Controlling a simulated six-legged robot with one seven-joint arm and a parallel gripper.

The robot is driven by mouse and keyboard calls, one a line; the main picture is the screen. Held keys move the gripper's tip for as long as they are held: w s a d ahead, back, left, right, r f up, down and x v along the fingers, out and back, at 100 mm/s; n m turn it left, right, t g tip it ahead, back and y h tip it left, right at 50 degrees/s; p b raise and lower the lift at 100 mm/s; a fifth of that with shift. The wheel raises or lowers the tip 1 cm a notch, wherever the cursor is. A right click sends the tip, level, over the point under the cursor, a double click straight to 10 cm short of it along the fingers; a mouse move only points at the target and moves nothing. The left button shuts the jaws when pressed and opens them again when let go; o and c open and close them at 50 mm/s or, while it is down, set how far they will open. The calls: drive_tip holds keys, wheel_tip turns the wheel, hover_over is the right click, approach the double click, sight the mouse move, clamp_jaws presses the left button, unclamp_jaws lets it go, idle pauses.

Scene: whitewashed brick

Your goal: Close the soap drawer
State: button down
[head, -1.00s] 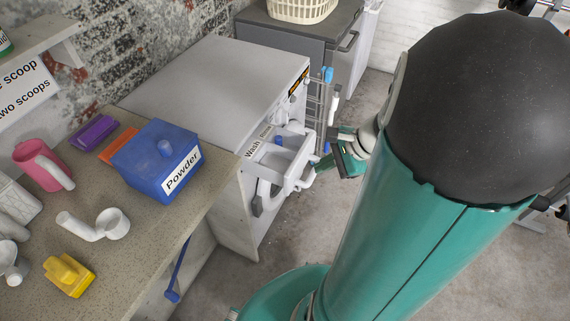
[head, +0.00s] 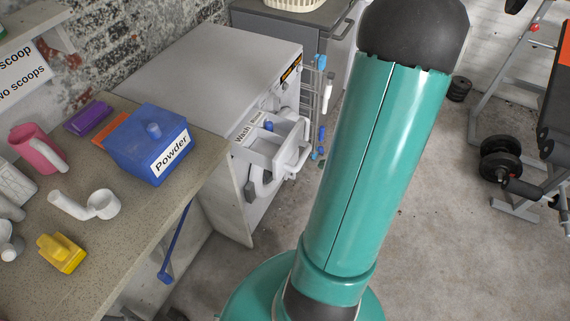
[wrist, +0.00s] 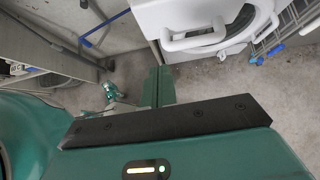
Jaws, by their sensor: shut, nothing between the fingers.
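The soap drawer (head: 283,151) is a white box with compartments, a small blue part inside and a looped handle on its front. It stands pulled out of the white washing machine (head: 215,75) in the head view. In the wrist view a white looped handle (wrist: 195,42), which looks like the drawer's, shows at the top. My gripper (wrist: 168,122) is in the lower part of the wrist view, shut and empty, with a visible gap in the picture between it and the handle. In the head view my gripper is hidden behind my arm.
A round door (wrist: 245,22) hangs open below the drawer. A drying rack (head: 318,105) stands just right of the machine. The worktop at left holds a blue Powder box (head: 150,142), a white scoop (head: 98,205) and a pink jug (head: 36,150). Dumbbells (head: 500,160) and a bench are at right.

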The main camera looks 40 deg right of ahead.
sight(244, 143)
drive_tip(key=x, duration=0.8)
drive_tip(key=w+r+x, duration=0.1)
drive_tip(key=x, duration=0.3)
drive_tip(key=shift+a+r, duration=0.15)
drive_tip(key=shift+w+a, duration=0.2)
drive_tip(key=shift+w, duration=0.4)
drive_tip(key=w+a, duration=0.2)
drive_tip(key=w, duration=0.3)
drive_tip(key=w+a, duration=0.2)
drive_tip(key=w, duration=0.4)
drive_tip(key=w+a, duration=0.2)
drive_tip(key=w, duration=0.4)
drive_tip(key=shift+s, duration=0.15)
